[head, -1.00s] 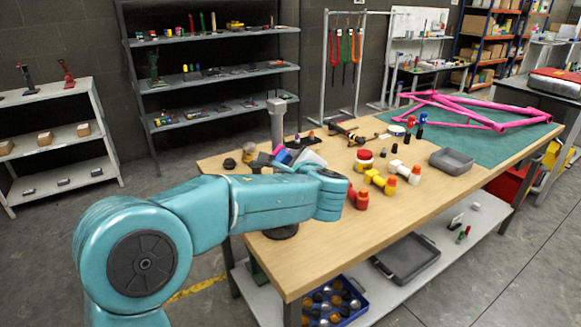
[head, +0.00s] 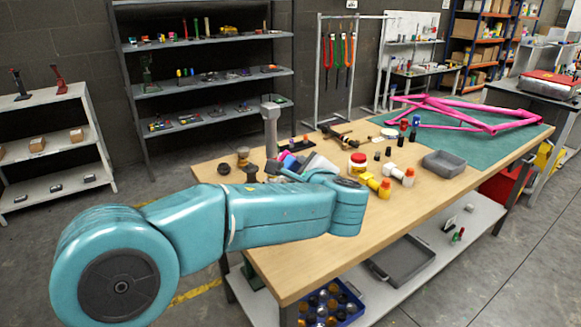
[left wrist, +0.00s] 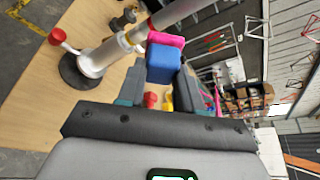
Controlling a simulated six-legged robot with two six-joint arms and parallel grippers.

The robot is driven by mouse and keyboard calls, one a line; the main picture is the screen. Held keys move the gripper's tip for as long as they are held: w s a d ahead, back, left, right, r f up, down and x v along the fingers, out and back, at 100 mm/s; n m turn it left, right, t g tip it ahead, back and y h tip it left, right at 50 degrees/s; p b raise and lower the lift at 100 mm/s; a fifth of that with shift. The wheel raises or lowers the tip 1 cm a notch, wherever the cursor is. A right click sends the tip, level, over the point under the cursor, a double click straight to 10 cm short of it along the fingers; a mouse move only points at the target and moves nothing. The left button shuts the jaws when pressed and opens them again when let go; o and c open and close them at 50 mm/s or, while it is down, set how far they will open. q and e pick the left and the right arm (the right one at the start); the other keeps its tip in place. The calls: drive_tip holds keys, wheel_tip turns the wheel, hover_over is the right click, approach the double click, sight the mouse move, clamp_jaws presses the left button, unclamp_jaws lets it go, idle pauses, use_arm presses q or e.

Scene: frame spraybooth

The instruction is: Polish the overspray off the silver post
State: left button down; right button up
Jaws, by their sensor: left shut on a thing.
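The silver post (head: 270,132) stands upright near the left end of the wooden bench. In the left wrist view the post (left wrist: 106,56) lies slanted, with a dark round base and a reddish band (left wrist: 139,33) farther along it. My left gripper (left wrist: 158,88) is shut on a blue block (left wrist: 163,63) with a pink pad (left wrist: 166,39) on its far end. The pad is close beside the post; I cannot tell whether they touch. In the head view the blue and pink block (head: 288,161) shows just right of the post, and my forearm partly hides the gripper. My right gripper is not in view.
A pink frame (head: 470,115) lies on the green mat. Dark small items (head: 242,157) stand left of the post. The bench front is clear.

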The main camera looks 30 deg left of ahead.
use_arm(q)
drive_tip(key=shift+s+d, duration=0.2)
drive_tip(key=shift+d, duration=0.2)
drive_tip(key=shift+s+d, duration=0.3)
drive_tip(key=shift+d, duration=0.4)
drive_tip(key=shift+s+d, duration=0.25)
drive_tip(key=shift+d, duration=0.4)
